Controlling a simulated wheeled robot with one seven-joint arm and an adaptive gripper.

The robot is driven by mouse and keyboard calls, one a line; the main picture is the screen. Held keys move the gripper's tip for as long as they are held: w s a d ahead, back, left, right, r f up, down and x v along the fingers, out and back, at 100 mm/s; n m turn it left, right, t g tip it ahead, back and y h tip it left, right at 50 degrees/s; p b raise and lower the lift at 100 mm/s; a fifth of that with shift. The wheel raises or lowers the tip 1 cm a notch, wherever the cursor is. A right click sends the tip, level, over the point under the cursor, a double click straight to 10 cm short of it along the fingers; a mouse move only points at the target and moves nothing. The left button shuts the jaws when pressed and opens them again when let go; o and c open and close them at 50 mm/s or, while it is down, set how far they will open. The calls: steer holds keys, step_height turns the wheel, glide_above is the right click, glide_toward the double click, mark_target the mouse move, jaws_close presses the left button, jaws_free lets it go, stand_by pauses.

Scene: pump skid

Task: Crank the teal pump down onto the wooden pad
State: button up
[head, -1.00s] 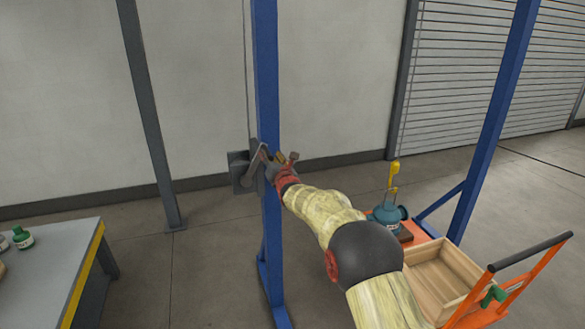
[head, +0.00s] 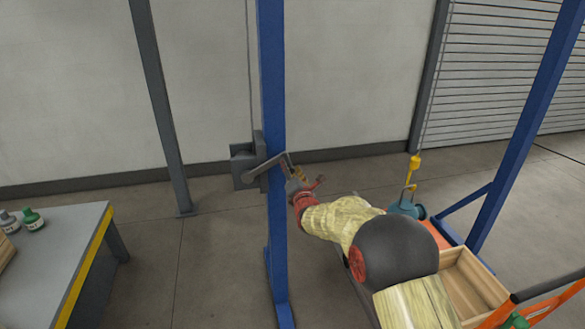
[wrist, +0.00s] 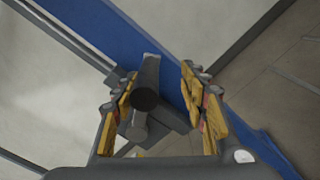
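The winch crank (head: 268,164) is on the blue post, its arm pointing right and slightly up from the hub. My gripper (head: 300,175) is at the crank's outer end. In the wrist view the dark crank handle (wrist: 147,85) lies between the yellow finger pads of my gripper (wrist: 160,95). It is close to the left finger, with a clear gap to the right finger, so the fingers look open around it. The teal pump (head: 405,208) is at the right under a yellow hook (head: 414,168), its lower part hidden by my arm. I cannot make out the wooden pad.
The blue post (head: 273,110) stands beside my gripper, with the grey winch box (head: 243,165) on it. An orange cart (head: 446,233) carries an open wooden crate (head: 480,283) at the right. A workbench (head: 50,255) with small bottles stands at the left. Open floor lies between bench and post.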

steer(key=shift+s+d+f, duration=0.1)
steer(key=shift+f, duration=0.3)
steer(key=b+v, duration=0.1)
steer(key=v, duration=0.7)
steer(key=shift+s+r+b, duration=0.2)
steer(key=shift+s+b, duration=0.15)
steer(key=shift+b, duration=0.05)
stand_by(0.3)
steer(key=shift+d, duration=0.1)
steer(key=shift+b, duration=0.4)
